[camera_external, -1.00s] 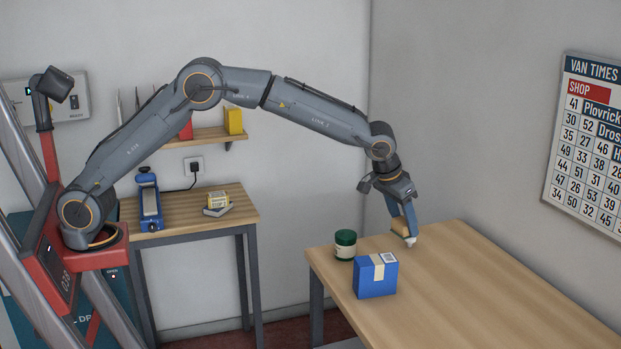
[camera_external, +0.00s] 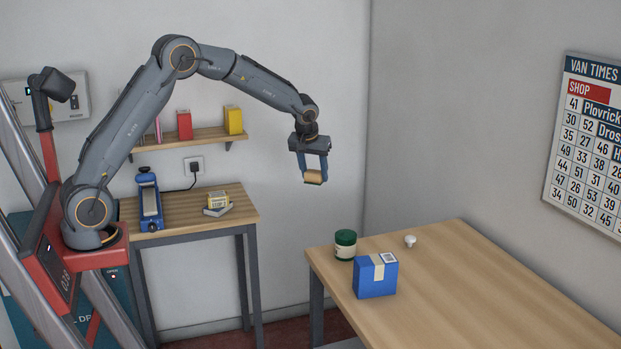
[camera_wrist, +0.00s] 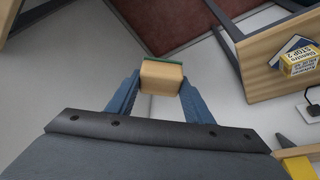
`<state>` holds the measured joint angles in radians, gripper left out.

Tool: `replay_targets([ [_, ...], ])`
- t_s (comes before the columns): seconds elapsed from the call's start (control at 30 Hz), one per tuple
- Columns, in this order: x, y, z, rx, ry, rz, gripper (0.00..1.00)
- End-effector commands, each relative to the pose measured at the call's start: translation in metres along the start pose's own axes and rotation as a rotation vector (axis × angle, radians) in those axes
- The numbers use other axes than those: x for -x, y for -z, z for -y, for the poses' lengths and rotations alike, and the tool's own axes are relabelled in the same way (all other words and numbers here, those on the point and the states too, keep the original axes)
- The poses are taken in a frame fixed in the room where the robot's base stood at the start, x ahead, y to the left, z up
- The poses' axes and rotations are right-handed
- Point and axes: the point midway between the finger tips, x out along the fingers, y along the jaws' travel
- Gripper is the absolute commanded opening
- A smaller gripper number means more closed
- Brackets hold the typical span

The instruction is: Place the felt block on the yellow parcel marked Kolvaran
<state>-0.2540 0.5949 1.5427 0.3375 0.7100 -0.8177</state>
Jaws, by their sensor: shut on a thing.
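My gripper (camera_external: 313,175) is shut on the felt block (camera_external: 313,177), a pale wooden block with a green underside. In the wrist view the block (camera_wrist: 162,77) sits between the two blue fingers, held in mid-air between the two tables. A small yellow parcel (camera_external: 217,199) lies on a grey piece on the back table. The wrist view shows this parcel (camera_wrist: 299,60) with a label ending in "STOP 2"; I cannot read the name surely. Another yellow box (camera_external: 233,120) stands on the wall shelf, with no readable marking.
The back table (camera_external: 185,215) also bears a blue tool (camera_external: 149,200). A red box (camera_external: 184,125) stands on the shelf (camera_external: 205,141). The right table (camera_external: 480,280) bears a blue parcel (camera_external: 375,278), a green jar (camera_external: 345,246) and a white knob (camera_external: 410,240); its right side is clear.

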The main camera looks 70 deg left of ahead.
Motion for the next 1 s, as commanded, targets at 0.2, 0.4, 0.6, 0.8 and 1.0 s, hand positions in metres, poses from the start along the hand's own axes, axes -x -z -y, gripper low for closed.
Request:
replay_targets([
  [0.2,-0.011,0.024,0.110,0.183,0.074,0.000,0.24],
  [0.4,-0.015,0.030,0.209,0.348,0.141,-0.001,0.24],
  [0.6,-0.015,0.023,0.303,0.509,0.206,-0.001,0.24],
  [0.8,-0.011,0.010,0.366,0.622,0.251,-0.004,0.24],
  [1.0,-0.014,0.001,0.390,0.667,0.270,-0.002,0.24],
])
